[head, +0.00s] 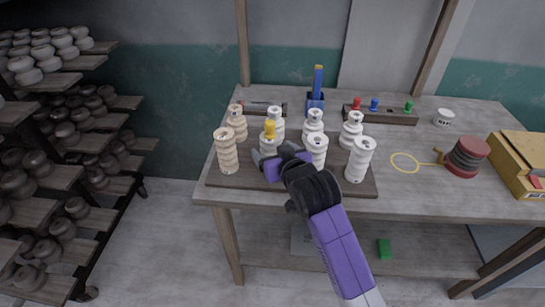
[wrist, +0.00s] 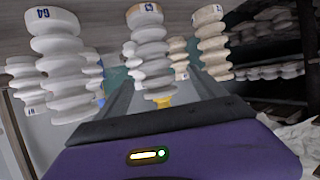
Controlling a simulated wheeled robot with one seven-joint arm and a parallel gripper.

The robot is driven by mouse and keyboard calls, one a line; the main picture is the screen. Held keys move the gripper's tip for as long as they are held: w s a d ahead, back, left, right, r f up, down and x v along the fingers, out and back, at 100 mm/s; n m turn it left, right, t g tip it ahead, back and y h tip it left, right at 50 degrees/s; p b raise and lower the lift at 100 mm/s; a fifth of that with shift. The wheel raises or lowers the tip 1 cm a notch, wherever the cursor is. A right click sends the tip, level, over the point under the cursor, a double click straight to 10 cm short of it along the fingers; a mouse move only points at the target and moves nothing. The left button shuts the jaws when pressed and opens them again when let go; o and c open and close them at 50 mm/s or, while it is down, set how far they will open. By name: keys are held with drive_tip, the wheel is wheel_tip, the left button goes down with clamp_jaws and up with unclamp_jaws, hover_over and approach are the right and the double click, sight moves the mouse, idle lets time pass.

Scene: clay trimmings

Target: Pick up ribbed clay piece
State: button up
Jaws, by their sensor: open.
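Several ribbed clay pieces stand upright in two rows on a dark board (head: 225,181). A tan one (head: 226,151) is at the front left, and white ones (head: 315,150) and (head: 359,160) are at the front right. A white piece with a yellow top (head: 268,140) stands between them, partly hidden behind my gripper (head: 273,155). My gripper is open and empty, low in front of that piece. The wrist view looks upside down; there a white ribbed piece (wrist: 152,60) shows between the fingers (wrist: 160,90). Whether the fingers reach around it I cannot tell.
More ribbed pieces (head: 351,130) stand close behind and beside the gripper.

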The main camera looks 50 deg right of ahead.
drive_tip(key=shift+d+p+x, duration=0.15)
drive_tip(key=shift+p+x, duration=0.3)
drive_tip(key=shift+x, duration=1.45)
drive_tip(key=shift+d+p+x, duration=0.15)
drive_tip(key=shift+p+x, duration=0.25)
drive_tip(key=shift+x, duration=1.5)
drive_tip(key=shift+s, duration=0.15)
drive_tip(key=shift+c, duration=0.2)
clamp_jaws()
drive_tip(key=shift+r, duration=0.2)
